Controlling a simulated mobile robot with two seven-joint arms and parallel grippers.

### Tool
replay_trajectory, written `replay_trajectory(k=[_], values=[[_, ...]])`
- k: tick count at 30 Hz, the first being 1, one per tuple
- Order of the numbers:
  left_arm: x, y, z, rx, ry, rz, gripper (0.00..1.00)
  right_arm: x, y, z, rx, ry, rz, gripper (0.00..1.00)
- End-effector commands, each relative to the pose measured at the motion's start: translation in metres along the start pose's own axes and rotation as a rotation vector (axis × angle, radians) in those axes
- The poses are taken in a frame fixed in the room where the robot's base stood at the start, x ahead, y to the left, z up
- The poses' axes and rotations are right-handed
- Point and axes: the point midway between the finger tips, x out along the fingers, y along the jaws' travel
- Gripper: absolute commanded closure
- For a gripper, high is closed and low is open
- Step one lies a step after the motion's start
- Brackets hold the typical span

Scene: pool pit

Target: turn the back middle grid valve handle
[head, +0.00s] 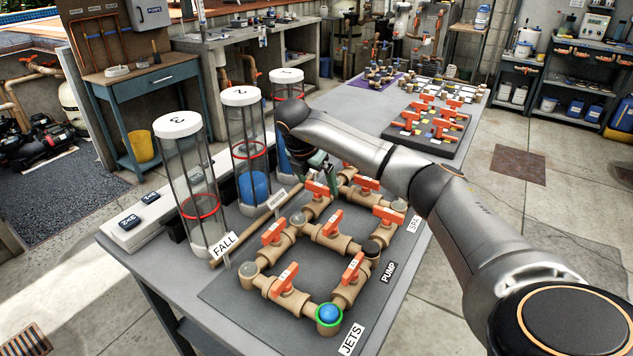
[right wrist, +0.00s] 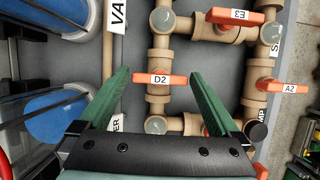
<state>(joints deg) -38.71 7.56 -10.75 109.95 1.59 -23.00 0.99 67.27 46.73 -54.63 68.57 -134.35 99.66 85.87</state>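The pipe grid on the table carries several orange valve handles. The handle marked D2 (right wrist: 160,79) lies crosswise on its tan pipe in the right wrist view, between the fingers of my right gripper (right wrist: 160,76). In the head view that handle (head: 317,189) is on the grid's left side, toward the far end. My right gripper (head: 318,170) is open, its green fingers spread either side of the handle with a gap at each end. I cannot tell its exact height above the handle. Handles E3 (right wrist: 239,16) and A2 (right wrist: 282,87) are close by. My left gripper is out of view.
Clear cylinders (head: 243,150) with white caps stand along the left of the grid, close to my right gripper. Signs FALL (head: 224,245), JETS (head: 351,338) and PUMP (head: 388,272) surround it. A dark board with more orange handles (head: 428,128) lies farther back on the table.

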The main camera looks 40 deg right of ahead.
Motion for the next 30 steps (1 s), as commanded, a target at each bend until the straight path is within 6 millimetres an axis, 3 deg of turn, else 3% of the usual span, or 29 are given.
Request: replay_trajectory(k=[7, 11, 24, 30], values=[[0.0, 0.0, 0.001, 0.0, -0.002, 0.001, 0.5, 0.0, 0.0, -0.001, -0.004, 0.002, -0.002, 0.0], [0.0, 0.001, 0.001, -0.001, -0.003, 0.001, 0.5, -0.009, 0.001, -0.001, -0.005, 0.002, 0.002, 0.0], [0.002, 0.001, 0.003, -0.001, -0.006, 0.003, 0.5, -0.098, 0.001, -0.001, -0.003, 0.001, 0.003, 0.0], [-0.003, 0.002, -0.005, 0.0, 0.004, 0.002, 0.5, -0.122, 0.0, 0.001, -0.002, 0.0, 0.001, 0.0]])
